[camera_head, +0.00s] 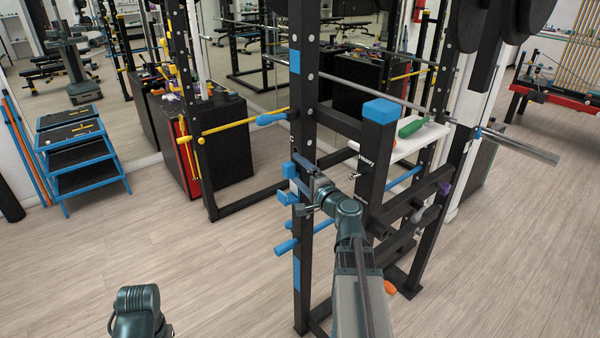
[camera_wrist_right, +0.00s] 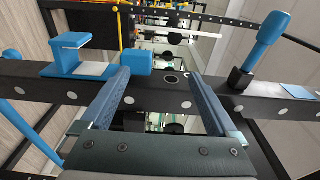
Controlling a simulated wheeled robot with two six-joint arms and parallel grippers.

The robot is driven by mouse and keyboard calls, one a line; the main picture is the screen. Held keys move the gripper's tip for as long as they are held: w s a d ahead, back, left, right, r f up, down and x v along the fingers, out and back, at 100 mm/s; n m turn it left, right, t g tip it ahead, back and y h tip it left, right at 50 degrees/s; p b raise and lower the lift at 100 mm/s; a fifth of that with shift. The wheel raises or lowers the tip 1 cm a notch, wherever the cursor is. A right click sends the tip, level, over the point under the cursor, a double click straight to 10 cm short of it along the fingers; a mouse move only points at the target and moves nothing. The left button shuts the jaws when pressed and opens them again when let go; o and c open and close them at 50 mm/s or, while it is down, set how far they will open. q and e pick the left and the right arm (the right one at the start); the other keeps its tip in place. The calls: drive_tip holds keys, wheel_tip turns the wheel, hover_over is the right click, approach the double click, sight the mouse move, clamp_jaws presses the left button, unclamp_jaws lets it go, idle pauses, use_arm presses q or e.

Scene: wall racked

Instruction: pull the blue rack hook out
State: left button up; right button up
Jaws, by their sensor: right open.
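The blue rack hook (camera_head: 290,196) sits on the near black upright, in two blue parts beside my right gripper. In the right wrist view, a blue hook (camera_wrist_right: 72,52) with a bent plate is on the post, left of the fingers, and a blue block (camera_wrist_right: 137,61) stands by the left finger. My right gripper (camera_wrist_right: 166,88) is open, its two fingers spread at the post with nothing between them. It also shows close to the upright in the head view (camera_head: 312,188), where the arm partly hides the contact area. Of my left arm only a rounded link shows at the bottom.
A blue-handled peg (camera_wrist_right: 265,48) sticks out right of the fingers. Lower on the near upright is a blue bar (camera_head: 286,247). A blue-capped post (camera_head: 379,112) stands close right of the gripper. Open wooden floor (camera_head: 220,275) lies to the left.

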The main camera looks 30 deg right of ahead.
sight(290, 173)
wheel_tip(290, 173, down, 5)
drive_tip(key=b, duration=0.3)
drive_tip(key=shift+r, duration=0.2)
drive_tip(key=w, duration=0.4)
drive_tip(key=w+r, duration=0.1)
drive_tip(key=w, duration=0.1)
drive_tip(key=shift+w+d, duration=0.2)
drive_tip(key=shift+w, duration=0.6)
use_arm(q)
wheel_tip(290, 173, down, 4)
drive_tip(key=shift+r, duration=0.15)
use_arm(e)
clamp_jaws()
use_arm(q)
drive_tip(key=shift+r+p, duration=0.1)
drive_tip(key=shift+p, duration=0.2)
idle(1.5)
